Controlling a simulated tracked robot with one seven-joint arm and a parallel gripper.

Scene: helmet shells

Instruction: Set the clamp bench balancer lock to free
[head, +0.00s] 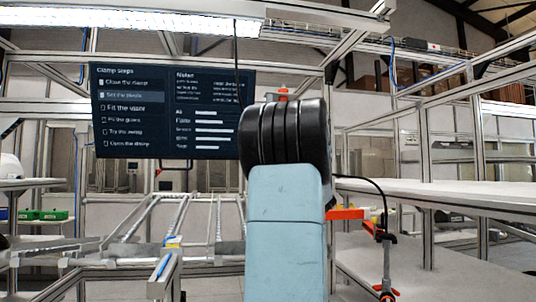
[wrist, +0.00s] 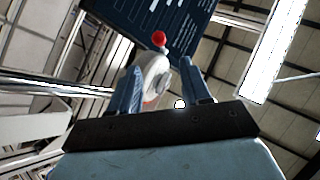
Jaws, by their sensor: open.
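In the wrist view, my gripper (wrist: 158,60) is open, its two blue fingers apart and pointing up. A rounded grey-white body (wrist: 157,72) shows between and beyond the fingers, with a red ball knob (wrist: 159,38) at its top and a red edge lower down; it looks like the balancer with its lock knob. I cannot tell the lock's setting or whether a finger touches it.
A dark screen (head: 170,108) with clamp steps hangs behind, left of my arm. A metal frame bench (head: 120,258) stands low left. Green bins (head: 45,214) sit far left.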

